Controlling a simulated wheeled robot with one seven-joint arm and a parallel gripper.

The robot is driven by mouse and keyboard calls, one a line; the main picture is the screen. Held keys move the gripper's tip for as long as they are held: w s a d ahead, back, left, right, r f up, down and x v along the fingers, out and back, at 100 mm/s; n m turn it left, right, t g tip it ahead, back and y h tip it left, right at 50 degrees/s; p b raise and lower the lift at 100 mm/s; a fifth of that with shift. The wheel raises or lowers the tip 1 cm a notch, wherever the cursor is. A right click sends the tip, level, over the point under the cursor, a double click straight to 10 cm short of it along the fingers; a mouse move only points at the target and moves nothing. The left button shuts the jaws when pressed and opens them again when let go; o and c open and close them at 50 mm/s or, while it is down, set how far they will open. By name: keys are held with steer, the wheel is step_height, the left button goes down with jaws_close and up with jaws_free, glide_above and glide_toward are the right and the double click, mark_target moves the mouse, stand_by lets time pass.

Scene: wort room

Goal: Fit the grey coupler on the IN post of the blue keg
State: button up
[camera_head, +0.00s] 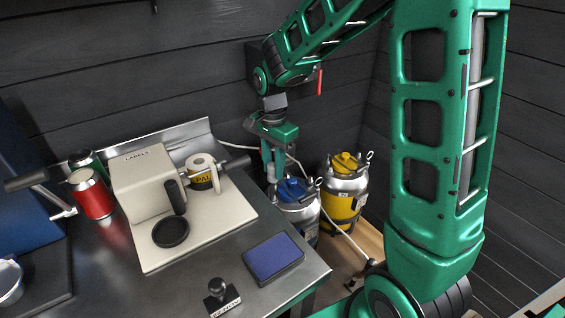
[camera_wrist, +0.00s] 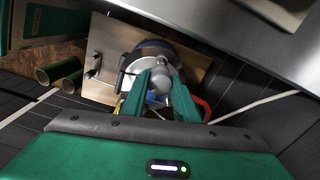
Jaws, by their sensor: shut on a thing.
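The blue keg (camera_head: 299,210), steel with a blue top, stands on the floor beyond the bench's right end. My gripper (camera_head: 273,176) points down just above its left side. In the wrist view my gripper (camera_wrist: 164,88) is shut on a small grey piece, which looks like the grey coupler (camera_wrist: 162,74). The keg's round steel top (camera_wrist: 146,57) lies below and behind the fingers there. The IN post cannot be made out, and I cannot tell whether the coupler touches it. The coupler is not distinct in the head view.
A yellow keg (camera_head: 343,196) stands close to the right of the blue one. A pale hose (camera_head: 238,148) runs from the wall side behind my gripper. The steel bench (camera_head: 203,280) holds a label machine (camera_head: 146,184), a blue pad (camera_head: 273,257) and a stamp (camera_head: 221,296).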

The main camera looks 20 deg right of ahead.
mark_target(273, 179)
steer(key=shift+w+f+n, duration=0.3)
steer(key=shift+w+f, duration=0.05)
steer(key=shift+f, duration=2.45)
steer(key=shift+f, duration=1.6)
stand_by(0.4)
steer(key=o, duration=1.7)
steer(key=shift+r, duration=0.1)
steer(key=shift+r, duration=3.4)
